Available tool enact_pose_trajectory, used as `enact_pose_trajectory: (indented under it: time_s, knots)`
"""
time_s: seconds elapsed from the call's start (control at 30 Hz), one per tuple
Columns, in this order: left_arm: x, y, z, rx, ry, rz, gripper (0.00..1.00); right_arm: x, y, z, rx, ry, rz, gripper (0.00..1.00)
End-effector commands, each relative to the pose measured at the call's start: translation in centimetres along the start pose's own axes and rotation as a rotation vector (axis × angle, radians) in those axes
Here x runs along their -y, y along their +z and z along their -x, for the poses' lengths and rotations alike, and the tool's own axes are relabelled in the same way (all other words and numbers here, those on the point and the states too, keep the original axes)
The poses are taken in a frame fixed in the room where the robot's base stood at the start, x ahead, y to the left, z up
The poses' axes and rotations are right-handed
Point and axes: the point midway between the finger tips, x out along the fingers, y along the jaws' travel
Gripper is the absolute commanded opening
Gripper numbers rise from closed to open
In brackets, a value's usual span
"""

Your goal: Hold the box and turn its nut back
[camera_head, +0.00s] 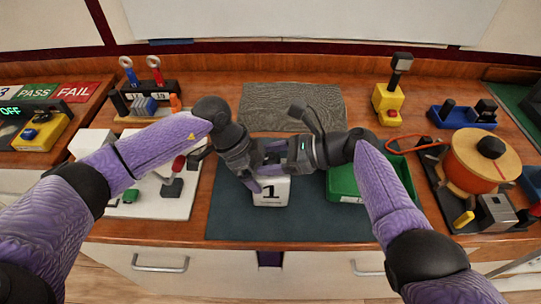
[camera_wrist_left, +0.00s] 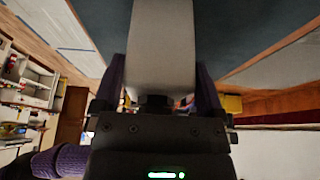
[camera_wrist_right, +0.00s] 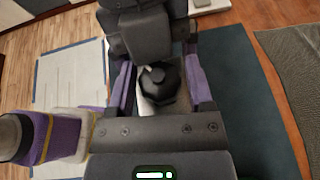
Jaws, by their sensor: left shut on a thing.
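The white box (camera_head: 271,193) marked "1" is at the middle front of the dark green mat in the head view. My left gripper (camera_head: 260,178) is shut on it; the box's pale body (camera_wrist_left: 161,45) fills the space between the fingers in the left wrist view. A black nut (camera_wrist_right: 158,84) is on the box in the right wrist view. My right gripper (camera_head: 273,152) is above the box, fingers pointing left in the head view. In the right wrist view its fingers are spread either side of the nut, with gaps visible. The nut is hidden by the grippers in the head view.
A green tray (camera_head: 345,182) stands just right of the box, partly behind my right arm. A grey textured mat (camera_head: 290,100) lies behind. A round orange-sided reel (camera_head: 478,160) is at the right and a white board (camera_head: 150,200) at the left. The front mat (camera_head: 290,225) is clear.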

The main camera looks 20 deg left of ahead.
Motion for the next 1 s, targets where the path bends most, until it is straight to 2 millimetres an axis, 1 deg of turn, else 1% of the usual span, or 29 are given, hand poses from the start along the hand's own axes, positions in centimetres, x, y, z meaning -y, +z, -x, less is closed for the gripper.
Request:
enact_pose_trajectory:
  time_s: [0.2, 0.27, 0.37, 0.5, 0.6, 0.7, 0.8, 1.0]
  knots:
    - [-0.1, 0.0, -0.1, 0.0, 0.002, 0.0, 0.0, 0.0, 0.0, 0.0, 0.001, 0.001, 0.0, 0.66]
    - [-0.1, 0.0, -0.1, 0.0, 0.002, 0.0, 0.0, 0.0, 0.0, 0.3, 0.002, 0.001, -0.001, 0.66]
    - [-0.1, 0.0, -0.1, 0.001, 0.002, 0.0, 0.0, 0.1, -0.1, 2.2, 0.002, -0.002, 0.0, 0.66]
    - [-0.1, 0.0, -0.1, 0.001, 0.002, 0.0, 0.0, 0.0, -0.1, 6.2, -0.002, -0.003, 0.001, 0.66]
    - [-0.1, 0.0, -0.1, 0.001, 0.002, 0.0, 0.0, 0.1, 0.0, 8.8, -0.001, -0.002, 0.001, 0.66]
    - [-0.1, 0.0, -0.1, 0.0, 0.002, 0.0, 0.0, 0.1, 0.0, 10.7, -0.001, -0.001, 0.0, 0.66]
    - [-0.1, 0.0, -0.1, 0.0, 0.002, 0.0, 0.0, 0.1, 0.0, 11.7, 0.0, 0.001, 0.0, 0.66]
    - [-0.1, 0.0, -0.1, 0.0, 0.002, 0.0, 0.0, 0.0, 0.0, 12.0, 0.001, 0.001, -0.001, 0.66]
